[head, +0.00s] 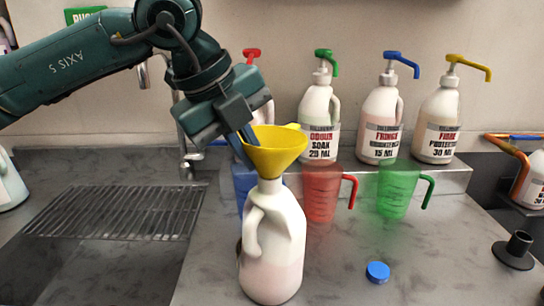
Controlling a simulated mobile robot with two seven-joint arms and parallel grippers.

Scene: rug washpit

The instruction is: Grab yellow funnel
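The yellow funnel (276,152) sits upright in the mouth of a white jug (272,245) with a side handle, at the middle front of the counter. My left gripper (241,148) reaches down from the upper left, its dark blue fingers at the left side of the funnel's rim. The funnel partly hides the fingertips, so I cannot tell whether they pinch the rim or only stand beside it. My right gripper is not in view.
Red (321,192), green (397,190) and blue (245,182) measuring jugs stand behind the white jug. Several pump bottles (381,120) line the ledge. A blue cap (377,272) and a black fitting (515,250) lie at right. A drain grate (116,211) is at left.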

